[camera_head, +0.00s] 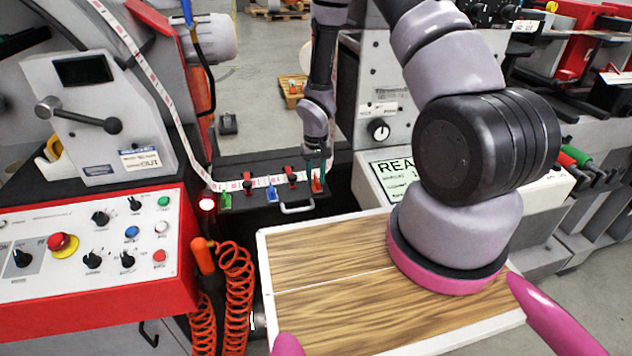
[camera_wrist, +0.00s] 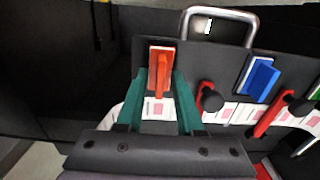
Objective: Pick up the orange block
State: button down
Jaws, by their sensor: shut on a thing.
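The orange block (camera_wrist: 160,72), a narrow upright piece on a white-edged plate, stands between the teal fingers of my gripper (camera_wrist: 160,84) in the wrist view. The fingers are closed on its two sides. In the head view, the orange block (camera_head: 317,184) is at the right end of the black ledge, under my gripper (camera_head: 316,164), which reaches down from above. It appears to be still at the ledge; I cannot tell whether it is clear of the surface. The fingers partly hide it.
A blue block (camera_head: 272,193) and a green block (camera_head: 225,200) sit along the ledge to the left. Black-knobbed red levers (camera_wrist: 210,98) stand between the blocks, one close beside my gripper. A metal handle (camera_head: 297,208) projects from the ledge front. A label strip (camera_head: 262,182) runs along it.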

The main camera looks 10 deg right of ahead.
aim_at(316, 177)
notch_tip(316, 177, up, 9)
jog(key=shift+r, duration=0.1)
dwell(0.3)
